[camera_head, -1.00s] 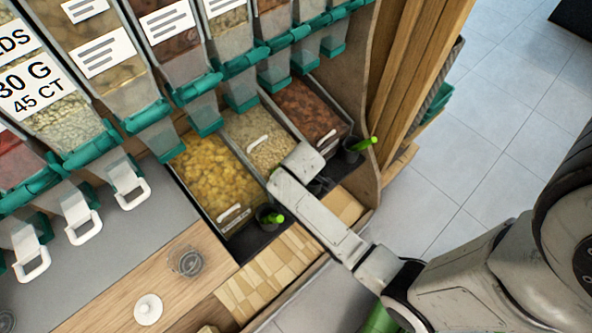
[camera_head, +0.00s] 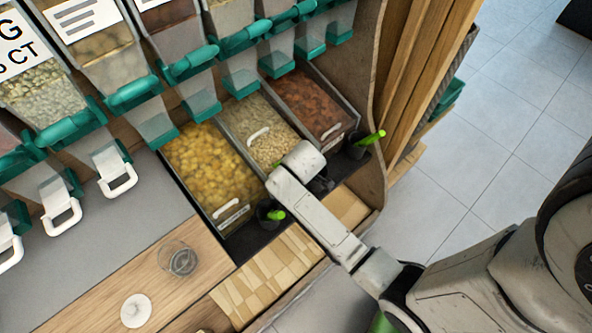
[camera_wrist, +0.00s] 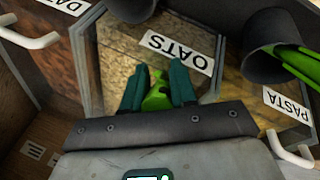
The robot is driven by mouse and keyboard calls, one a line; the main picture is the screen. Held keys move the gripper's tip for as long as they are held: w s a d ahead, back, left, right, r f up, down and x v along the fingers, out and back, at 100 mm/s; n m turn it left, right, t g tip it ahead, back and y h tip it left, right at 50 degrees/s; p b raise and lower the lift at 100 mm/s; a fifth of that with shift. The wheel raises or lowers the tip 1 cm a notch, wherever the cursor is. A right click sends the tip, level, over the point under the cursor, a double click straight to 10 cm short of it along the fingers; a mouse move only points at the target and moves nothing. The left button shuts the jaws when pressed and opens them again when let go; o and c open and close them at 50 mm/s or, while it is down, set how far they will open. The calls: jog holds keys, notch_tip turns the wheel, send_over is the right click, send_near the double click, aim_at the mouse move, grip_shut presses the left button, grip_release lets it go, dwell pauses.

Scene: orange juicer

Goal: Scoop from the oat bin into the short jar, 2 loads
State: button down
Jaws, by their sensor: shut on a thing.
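A small clear glass jar (camera_head: 180,262), likely the short jar, stands on the wooden counter at lower left. Its inside looks empty.
Dark cups with green handles stand by the pasta bin (camera_head: 269,213) and the date bin (camera_head: 359,145). A white round lid (camera_head: 136,310) lies near the jar. Clear dispensers with teal parts (camera_head: 190,65) hang above the bins. A wooden side panel (camera_head: 372,100) bounds the right.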

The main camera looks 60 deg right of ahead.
jog(key=shift+w+d+f+t+b, duration=0.1)
jog(key=shift+w+f+t+b, duration=0.15)
jog(key=shift+w+b, duration=0.45)
jog(key=shift+w+d+f+t+b, duration=0.1)
jog(key=shift+w+t+b, duration=0.2)
jog(key=shift+b, duration=0.6)
jog(key=shift+s+r+p, duration=0.2)
jog(key=shift+r+p, duration=0.15)
jog(key=shift+r, duration=0.05)
jog(key=shift+s+d+r, duration=0.1)
jog(key=shift+s+d, duration=0.05)
jog(key=shift+r+t+h+p, duration=0.3)
jog(key=shift+r+t+p, duration=0.05)
jog(key=shift+r, duration=0.3)
jog(key=s+a+r+t+p, duration=0.2)
jog(key=s+r+p, duration=0.2)
jog(key=s+r, duration=0.3)
jog(key=shift+a+m+t+h, duration=0.2)
jog(key=shift+m+t+h, duration=0.1)
jog(key=shift+h, duration=0.1)
jog(key=shift+s, duration=0.1)
